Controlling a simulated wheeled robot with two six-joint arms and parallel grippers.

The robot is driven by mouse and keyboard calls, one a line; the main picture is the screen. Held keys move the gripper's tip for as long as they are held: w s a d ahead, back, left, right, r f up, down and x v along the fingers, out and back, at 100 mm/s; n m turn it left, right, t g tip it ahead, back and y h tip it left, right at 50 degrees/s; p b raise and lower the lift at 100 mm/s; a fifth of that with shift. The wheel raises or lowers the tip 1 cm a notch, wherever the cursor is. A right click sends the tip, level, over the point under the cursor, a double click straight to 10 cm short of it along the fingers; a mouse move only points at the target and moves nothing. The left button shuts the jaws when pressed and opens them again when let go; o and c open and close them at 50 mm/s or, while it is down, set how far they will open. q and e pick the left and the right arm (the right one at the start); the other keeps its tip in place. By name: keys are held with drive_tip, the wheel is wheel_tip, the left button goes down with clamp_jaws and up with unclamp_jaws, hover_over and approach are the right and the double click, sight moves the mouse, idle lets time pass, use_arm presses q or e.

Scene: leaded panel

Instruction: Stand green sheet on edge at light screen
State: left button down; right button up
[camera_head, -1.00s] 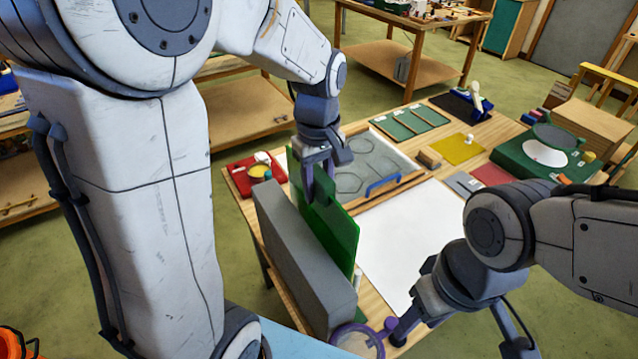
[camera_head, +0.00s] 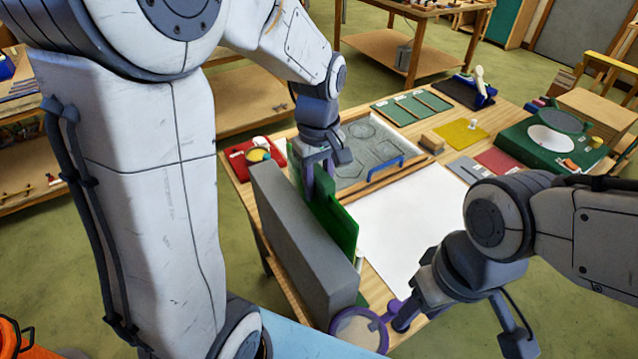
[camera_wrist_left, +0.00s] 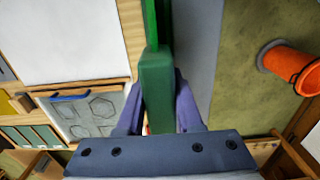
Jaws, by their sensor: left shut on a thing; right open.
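A green sheet (camera_head: 338,225) stands upright on edge, close along the right face of a thick grey upright slab (camera_head: 300,235), which I take to be the light screen. My left gripper (camera_head: 318,188) is shut on the sheet's thicker dark green part. That part (camera_wrist_left: 157,90) shows between the fingers in the left wrist view, with the thin bright green sheet beyond it. The slab hides the sheet's lower edge, so I cannot tell whether it touches the table. My right gripper (camera_head: 400,316) is open and low near the table's front edge.
A purple-rimmed round lens (camera_head: 358,330) is by the slab's near end, close to my right gripper. A white sheet (camera_head: 405,225) lies right of the green sheet. Behind are a grey pattern board (camera_head: 375,155) with a blue handle and a red tray (camera_head: 240,160).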

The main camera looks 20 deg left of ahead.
use_arm(q)
drive_tip(key=shift+r, duration=0.1)
drive_tip(key=c, duration=0.6)
unclamp_jaws()
drive_tip(key=shift+o, duration=0.6)
wheel_tip(320, 180, up, 10)
drive_tip(key=shift+r+b, duration=0.2)
drive_tip(key=shift+b, duration=0.55)
